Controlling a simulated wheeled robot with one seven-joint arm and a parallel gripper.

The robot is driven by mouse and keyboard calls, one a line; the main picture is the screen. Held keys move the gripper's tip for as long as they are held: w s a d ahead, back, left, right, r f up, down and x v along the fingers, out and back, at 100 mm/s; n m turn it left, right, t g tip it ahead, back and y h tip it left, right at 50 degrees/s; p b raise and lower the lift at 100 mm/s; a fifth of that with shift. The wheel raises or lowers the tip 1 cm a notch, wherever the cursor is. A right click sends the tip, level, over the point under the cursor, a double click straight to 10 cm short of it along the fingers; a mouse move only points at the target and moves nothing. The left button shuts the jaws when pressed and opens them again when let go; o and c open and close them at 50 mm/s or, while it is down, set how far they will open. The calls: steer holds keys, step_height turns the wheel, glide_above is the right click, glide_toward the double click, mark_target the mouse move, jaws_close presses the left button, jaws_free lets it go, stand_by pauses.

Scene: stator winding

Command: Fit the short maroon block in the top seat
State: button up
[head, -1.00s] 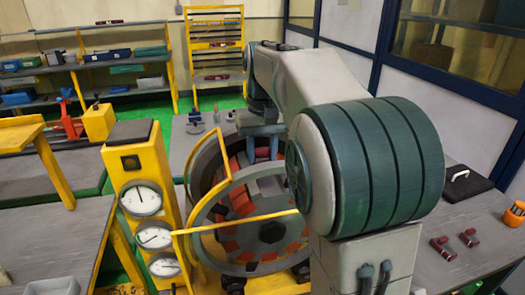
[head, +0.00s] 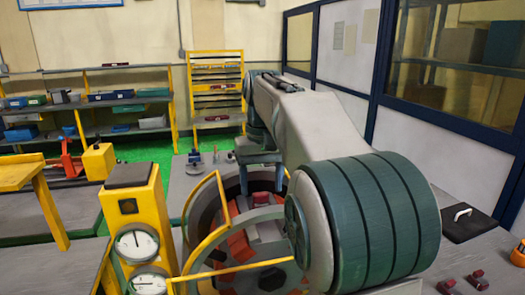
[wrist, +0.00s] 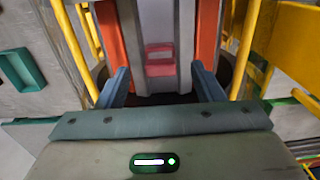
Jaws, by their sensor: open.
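The stator (head: 240,215) is a round grey housing with orange-red pieces around its inside, in the middle of the head view. In the wrist view, a maroon block (wrist: 159,70) lies between grey walls with orange pieces (wrist: 207,35) on both sides. I take it to be the short block in the top seat; how deep it sits cannot be told. My gripper (wrist: 163,88) is open, with its blue fingers apart on either side of the block's line and nothing between the tips. In the head view my gripper is over the stator's top, its fingertips partly hidden.
A yellow gauge post (head: 133,225) stands left of the stator, and yellow guard bars (head: 205,200) surround it. Two maroon pieces (head: 447,284) (head: 478,280) lie on the right table beside a black case (head: 468,222). An orange item (head: 518,252) is at the right edge.

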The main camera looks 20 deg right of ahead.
mark_target(262, 195)
step_height(262, 195, up, 10)
steer(key=shift+p, duration=0.45)
steer(key=shift+d+f, duration=0.1)
steer(key=shift+f, duration=0.05)
